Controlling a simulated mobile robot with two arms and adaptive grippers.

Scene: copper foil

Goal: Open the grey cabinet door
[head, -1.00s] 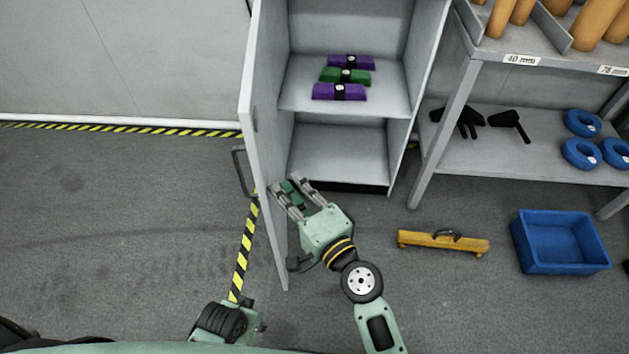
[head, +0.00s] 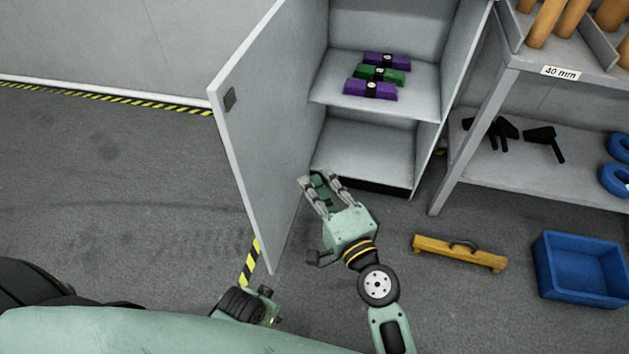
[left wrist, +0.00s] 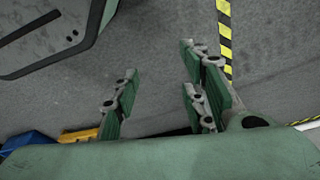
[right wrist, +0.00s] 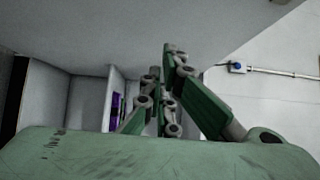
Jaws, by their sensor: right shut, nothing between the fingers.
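The grey cabinet door (head: 265,130) stands swung out wide to the left of the cabinet (head: 440,110), and the shelves inside show. My right gripper (head: 318,178) is shut and empty, on the inner side of the door in front of the lower compartment. I cannot tell whether it touches the door. In the right wrist view, its fingers (right wrist: 160,85) are close together under a pale panel. My left gripper (left wrist: 158,65) is open and empty over the floor in the left wrist view; the head view shows only its arm's end low at the door's foot. The door handle is hidden.
Purple and green packs (head: 380,74) lie on the cabinet's upper shelf. A rack (head: 470,125) stands right of the cabinet. A yellow bar with a handle (head: 460,253) and a blue bin (head: 578,268) are on the floor at right. The floor at left is clear.

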